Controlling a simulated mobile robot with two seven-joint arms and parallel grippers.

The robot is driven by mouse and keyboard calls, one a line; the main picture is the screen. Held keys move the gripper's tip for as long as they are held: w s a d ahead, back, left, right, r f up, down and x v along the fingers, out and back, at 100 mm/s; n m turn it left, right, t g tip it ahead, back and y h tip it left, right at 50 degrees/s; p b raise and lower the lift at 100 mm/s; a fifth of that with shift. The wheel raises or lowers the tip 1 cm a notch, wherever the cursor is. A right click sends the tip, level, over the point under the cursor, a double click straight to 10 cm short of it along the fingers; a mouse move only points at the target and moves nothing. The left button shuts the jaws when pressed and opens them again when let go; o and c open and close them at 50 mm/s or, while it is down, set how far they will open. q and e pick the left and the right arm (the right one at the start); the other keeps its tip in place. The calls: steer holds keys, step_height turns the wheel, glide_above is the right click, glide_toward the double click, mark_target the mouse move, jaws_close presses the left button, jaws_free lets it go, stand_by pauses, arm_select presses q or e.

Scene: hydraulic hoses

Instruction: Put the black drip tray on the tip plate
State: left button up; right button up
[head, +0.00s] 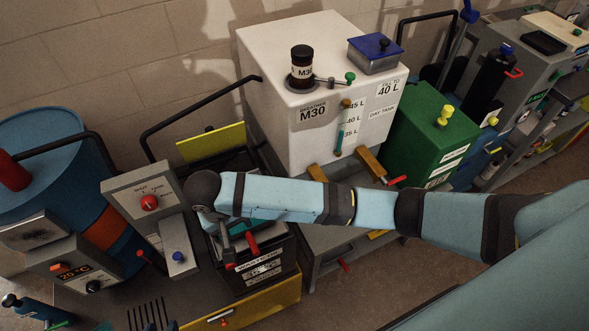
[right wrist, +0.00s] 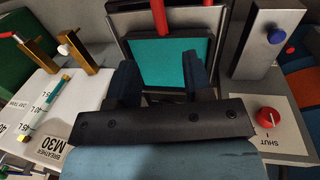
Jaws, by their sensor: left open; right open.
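A black waste-oil box (head: 265,262) stands at the lower middle of the head view, with a raised yellow plate (head: 212,142) behind it. A flat teal surface (right wrist: 178,62) in a dark frame shows in the right wrist view, with a red handle (right wrist: 158,15) at its far side. I cannot tell for sure which part is the black drip tray and which is the tip plate. My right gripper (right wrist: 162,80) is open over the near part of the teal surface, with nothing seen between its fingers. My left gripper is not in view.
A grey panel with a red knob (head: 149,203) and a grey block with a blue knob (head: 178,252) stand close left of the box. The white M30 tank (head: 265,80) and a green box (head: 430,135) stand behind and to the right of my arm.

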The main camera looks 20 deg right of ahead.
steer(key=s+a+f+n+t+y, duration=0.1)
steer(key=s+a+f+t+y, duration=0.25)
steer(key=y, duration=0.35)
steer(key=s+d+f+t, duration=0.3)
steer(key=s+d, duration=0.2)
steer(key=d, duration=0.5)
steer(key=s+d+f+n+t+h, duration=0.1)
steer(key=s+d+t, duration=0.3)
steer(key=d, duration=0.5)
steer(key=shift+s+d+f+n+h, duration=0.3)
steer(key=shift+s+d+f, duration=0.1)
steer(key=shift+f, duration=0.5)
